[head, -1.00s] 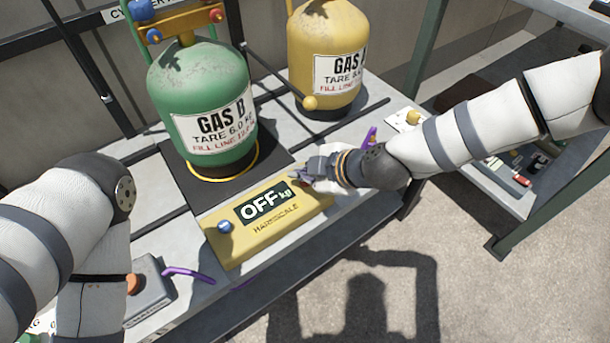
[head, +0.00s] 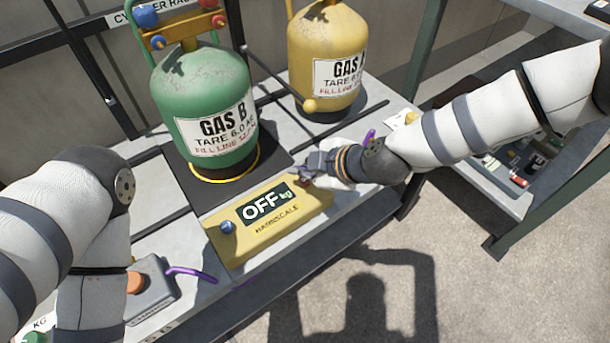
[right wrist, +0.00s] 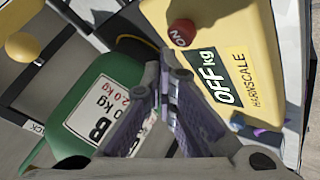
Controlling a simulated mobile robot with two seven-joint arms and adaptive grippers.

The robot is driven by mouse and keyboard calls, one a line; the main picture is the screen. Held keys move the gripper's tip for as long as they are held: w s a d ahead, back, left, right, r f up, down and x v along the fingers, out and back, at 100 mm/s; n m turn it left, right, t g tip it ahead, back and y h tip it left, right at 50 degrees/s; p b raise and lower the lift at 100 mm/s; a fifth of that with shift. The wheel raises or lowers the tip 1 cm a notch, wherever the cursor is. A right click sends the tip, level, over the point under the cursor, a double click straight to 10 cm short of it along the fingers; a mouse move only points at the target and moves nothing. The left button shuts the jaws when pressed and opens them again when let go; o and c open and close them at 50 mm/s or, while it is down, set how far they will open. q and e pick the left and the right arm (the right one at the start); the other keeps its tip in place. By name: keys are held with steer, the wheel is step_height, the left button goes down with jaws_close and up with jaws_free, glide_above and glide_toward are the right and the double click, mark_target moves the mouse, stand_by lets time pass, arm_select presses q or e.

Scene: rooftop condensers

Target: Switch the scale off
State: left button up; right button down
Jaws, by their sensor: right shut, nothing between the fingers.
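The yellow scale (head: 262,222) lies on the grey bench, and its display (head: 264,204) reads OFF kg. It also shows in the right wrist view (right wrist: 262,50). A blue knob (head: 227,227) sits at its left end. A red round button (right wrist: 182,33) with white lettering sits at its other end, beside the display. My right gripper (head: 306,176) is at the scale's right end, close to that button. Its purple fingers (right wrist: 164,80) are shut and empty; contact with the button cannot be made out. My left arm is at the left, its gripper not visible.
A green GAS B cylinder (head: 205,100) stands on the dark plate (head: 185,178) behind the scale. A yellow GAS A cylinder (head: 327,50) stands behind to the right. A grey box (head: 150,290) with a purple hose (head: 192,272) is at the front left.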

mark_target(303, 182)
steer(key=shift+r+p, duration=1.65)
steer(key=shift+r, duration=0.9)
arm_select(q)
steer(key=w+r, duration=0.2)
steer(key=r, duration=0.1)
steer(key=shift+t, duration=0.4)
arm_select(e)
steer(key=shift+f, duration=0.1)
